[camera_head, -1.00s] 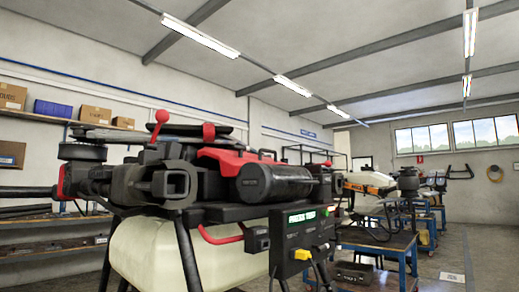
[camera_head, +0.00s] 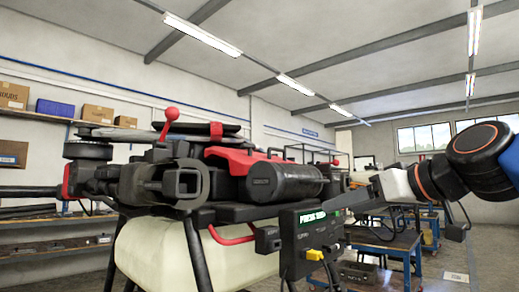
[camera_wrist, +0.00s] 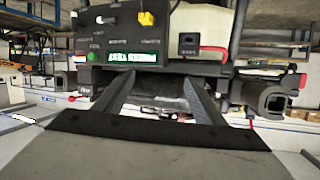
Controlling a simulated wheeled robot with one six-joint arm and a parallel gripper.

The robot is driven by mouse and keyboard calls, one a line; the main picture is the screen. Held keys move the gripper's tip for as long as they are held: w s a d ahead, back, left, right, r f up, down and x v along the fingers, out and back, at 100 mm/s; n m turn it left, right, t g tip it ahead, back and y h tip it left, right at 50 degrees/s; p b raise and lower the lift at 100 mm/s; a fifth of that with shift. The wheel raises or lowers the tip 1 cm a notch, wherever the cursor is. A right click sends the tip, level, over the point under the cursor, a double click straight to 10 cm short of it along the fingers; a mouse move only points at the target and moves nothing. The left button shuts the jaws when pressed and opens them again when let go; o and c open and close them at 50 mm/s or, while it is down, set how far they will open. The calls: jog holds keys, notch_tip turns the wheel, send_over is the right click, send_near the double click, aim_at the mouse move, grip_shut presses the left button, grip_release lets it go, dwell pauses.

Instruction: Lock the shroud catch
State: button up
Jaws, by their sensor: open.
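The spray drone fills the left and middle of the head view, with a red cover (camera_head: 238,158), a black cylinder (camera_head: 283,182) and a red ball-topped lever (camera_head: 171,115). I cannot tell for sure which part is the shroud catch. A dark control box (camera_head: 309,240) hangs at the drone's right front, with a lit green display and a yellow part (camera_head: 315,254). My gripper (camera_head: 350,204) is right of the box. In the wrist view, which looks upside down, my gripper (camera_wrist: 157,80) has its fingers apart, with the box (camera_wrist: 140,45) beyond them. Nothing is held.
The drone's pale tank (camera_head: 160,255) and dark legs are below its body. A blue-framed workbench (camera_head: 395,243) stands behind my gripper. Shelves with boxes (camera_head: 98,113) line the left wall. Open floor (camera_head: 490,245) shows at the right.

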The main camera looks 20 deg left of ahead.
aim_at(252, 147)
jog(key=a+r+n+y, duration=0.2)
jog(key=a+r, duration=0.3)
jog(key=r, duration=0.3)
jog(key=a+r+n+y, duration=0.1)
jog(key=a+r+y, duration=0.1)
jog(key=a+r, duration=0.35)
jog(key=x, duration=0.5)
jog(key=r+x, duration=0.1)
jog(key=x, duration=1)
jog(key=shift+w+r, duration=0.3)
jog(key=c, duration=1.1)
jog(key=shift+o, duration=0.2)
jog(key=shift+w+d+n+g+y, duration=0.1)
jog(key=shift+w+n+g+y, duration=0.1)
jog(key=shift+n+g+y, duration=0.35)
jog(key=shift+g, duration=0.55)
